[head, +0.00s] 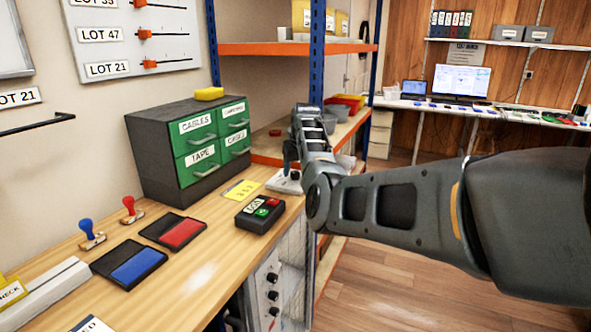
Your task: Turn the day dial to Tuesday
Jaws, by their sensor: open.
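My arm reaches in from the right, and my gripper (291,166) points down at the far right end of the wooden bench. It is open, just above or around a small dark knob on a pale plate (285,184). This looks like the day dial, but any day marks are too small to read. The gripper and wrist hide part of it, and I cannot tell if the fingers touch the knob.
The wooden bench (205,270) also holds a box with red and green buttons (259,214), a yellow card (241,190), a green drawer cabinet (165,165), red (186,234) and blue (136,268) pads and two stamps. Black knobs (272,295) sit on the panel below. Shelving stands behind.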

